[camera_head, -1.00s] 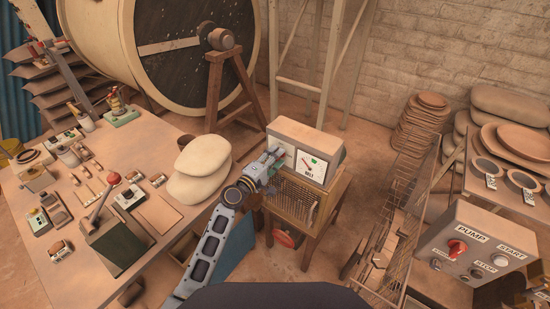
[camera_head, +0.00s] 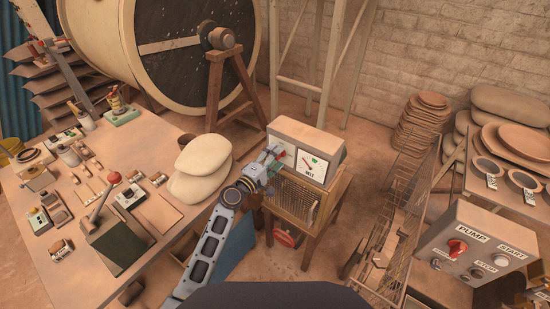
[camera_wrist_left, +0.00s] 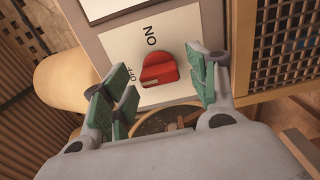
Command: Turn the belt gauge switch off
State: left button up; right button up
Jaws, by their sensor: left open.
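The belt gauge (camera_head: 322,144) is a grey box with a white dial marked BELT and a small green mark, on a wooden stand. In the left wrist view, its red switch (camera_wrist_left: 159,70) sits on a white plate with ON and OFF printed beside it. I cannot tell clearly which label the knob points to. My left gripper (camera_head: 273,160) is at the left part of the gauge's front. Its green-padded fingers are open, one on each side of the switch in the wrist view; whether they touch it is unclear. My right gripper is out of view.
A pump control box (camera_head: 478,245) with a red knob is at lower right. A wire rack (camera_head: 395,235) lies between. The stand has a mesh front (camera_head: 300,197).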

pick_arm(q)
jog(key=v, duration=1.1)
jog(key=shift+s+a, duration=0.15)
jog(key=shift+s, duration=0.1)
jog(key=shift+m, duration=0.3)
dwell(0.5)
